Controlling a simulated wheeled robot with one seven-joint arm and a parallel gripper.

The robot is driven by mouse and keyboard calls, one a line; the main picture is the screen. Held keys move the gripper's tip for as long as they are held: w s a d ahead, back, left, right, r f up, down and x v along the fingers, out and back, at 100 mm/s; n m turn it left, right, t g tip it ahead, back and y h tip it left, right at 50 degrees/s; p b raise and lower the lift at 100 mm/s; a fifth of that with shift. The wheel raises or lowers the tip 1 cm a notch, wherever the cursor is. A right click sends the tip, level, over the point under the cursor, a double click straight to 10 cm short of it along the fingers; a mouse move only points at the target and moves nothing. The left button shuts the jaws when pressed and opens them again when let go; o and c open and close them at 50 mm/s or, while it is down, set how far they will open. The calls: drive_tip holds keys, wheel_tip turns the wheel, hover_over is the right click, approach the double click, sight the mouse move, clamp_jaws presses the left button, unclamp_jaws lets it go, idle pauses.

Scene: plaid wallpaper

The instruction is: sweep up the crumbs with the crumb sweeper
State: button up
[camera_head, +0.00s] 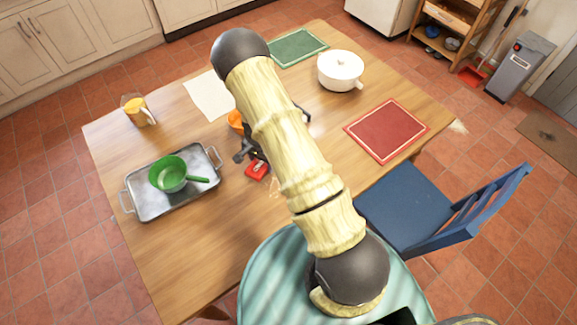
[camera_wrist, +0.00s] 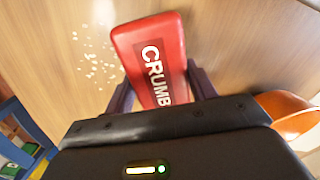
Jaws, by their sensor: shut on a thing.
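The red crumb sweeper (camera_wrist: 152,50), lettered "CRUMB", lies between the fingers of my gripper (camera_wrist: 160,88) in the wrist view. My gripper is shut on it. In the head view the sweeper (camera_head: 257,171) shows as a small red shape at or just above the wooden table, below my dark gripper (camera_head: 251,152); my arm hides part of this area. Pale crumbs (camera_wrist: 95,58) lie scattered on the table to the left of the sweeper in the wrist view, apart from it. I cannot make the crumbs out clearly in the head view.
An orange bowl (camera_wrist: 288,113) is close right of my gripper in the wrist view. A metal tray (camera_head: 150,208) holds a green pan (camera_head: 170,174). A jug (camera_head: 138,111), white pot (camera_head: 340,72) and red mat (camera_head: 388,130) are on the table. A blue chair (camera_head: 410,205) stands beside it.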

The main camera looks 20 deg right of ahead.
drive_tip(key=shift+s+r+p, duration=0.2)
drive_tip(key=shift+r+p, duration=0.1)
drive_tip(key=shift+r, duration=0.25)
drive_tip(key=shift+s+r+p, duration=0.15)
drive_tip(key=shift+r+p, duration=0.1)
drive_tip(key=shift+r, duration=0.25)
drive_tip(key=shift+a+r+p, duration=0.1)
drive_tip(key=shift+r+p, duration=0.45)
drive_tip(key=shift+r, duration=0.15)
drive_tip(key=shift+r+p, duration=0.85)
drive_tip(key=shift+r, duration=0.45)
drive_tip(key=shift+d, duration=0.2)
